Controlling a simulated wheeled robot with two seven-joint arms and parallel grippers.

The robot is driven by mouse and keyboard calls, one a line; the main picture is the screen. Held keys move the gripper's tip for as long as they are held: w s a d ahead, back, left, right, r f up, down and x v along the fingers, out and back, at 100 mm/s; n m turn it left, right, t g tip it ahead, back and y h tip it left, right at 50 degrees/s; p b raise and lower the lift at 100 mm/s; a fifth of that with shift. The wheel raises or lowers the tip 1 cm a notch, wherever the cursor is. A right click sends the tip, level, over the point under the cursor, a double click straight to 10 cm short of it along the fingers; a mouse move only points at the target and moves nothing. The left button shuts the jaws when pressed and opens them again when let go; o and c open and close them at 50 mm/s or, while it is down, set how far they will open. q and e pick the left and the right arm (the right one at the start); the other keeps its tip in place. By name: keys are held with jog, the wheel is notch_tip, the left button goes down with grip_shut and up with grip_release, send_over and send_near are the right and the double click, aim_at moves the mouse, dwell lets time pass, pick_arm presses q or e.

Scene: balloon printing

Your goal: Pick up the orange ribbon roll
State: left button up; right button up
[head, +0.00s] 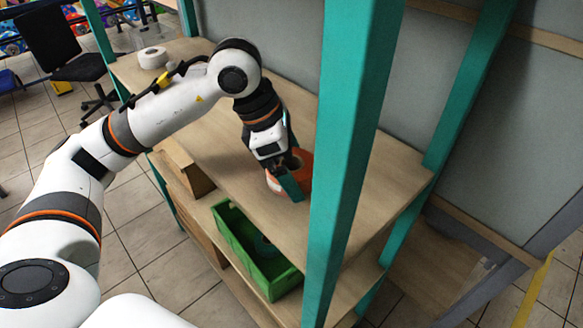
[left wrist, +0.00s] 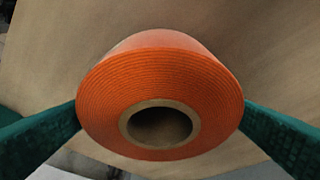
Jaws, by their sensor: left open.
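The orange ribbon roll (head: 305,176) sits on the wooden shelf top, partly hidden behind my left gripper and close to a teal post. In the left wrist view the orange roll (left wrist: 160,85) fills the middle, with its cardboard core hole facing the camera. My left gripper (head: 291,184) is at the roll, its teal fingers on either side. In the left wrist view the fingers lie close to the roll's left and right sides; whether they touch it I cannot tell. My right gripper is not in view.
A white roll (head: 153,57) stands at the far left end of the shelf top (head: 220,165). A teal post (head: 350,120) rises just right of the orange roll. A green crate (head: 240,240) holding a roll is on the lower shelf. The left middle of the top is clear.

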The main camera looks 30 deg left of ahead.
pick_arm(q)
jog(key=c, duration=1.1)
jog(key=shift+o, duration=0.2)
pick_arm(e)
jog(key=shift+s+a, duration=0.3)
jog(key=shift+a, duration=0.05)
